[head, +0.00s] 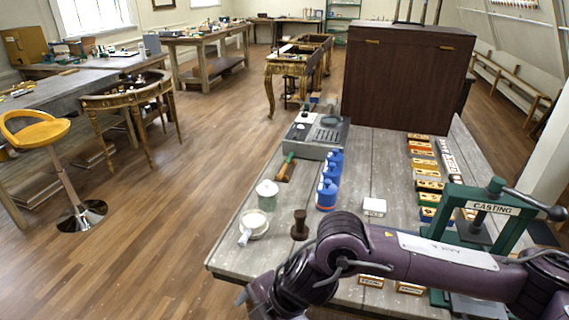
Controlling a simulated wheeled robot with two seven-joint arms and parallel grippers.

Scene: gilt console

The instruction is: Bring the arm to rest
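My purple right arm comes in from the right edge and reaches across the near part of the grey wooden workbench (225,258). Its elbow-like bend stands above the bench, and its far end drops to the bottom edge of the picture. My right gripper (243,297) shows only as a small grey part by the bench's near left corner. Most of it is hidden or cut off, so I cannot tell whether its fingers are open or shut. My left arm and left gripper are not in view.
A green casting press (490,210) stands close behind the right arm. A brown spool (299,225), white cup (253,224), lidded jar (267,194), blue bottles (327,195) and a white box (374,207) stand beyond it. Several small labelled boxes line the right side.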

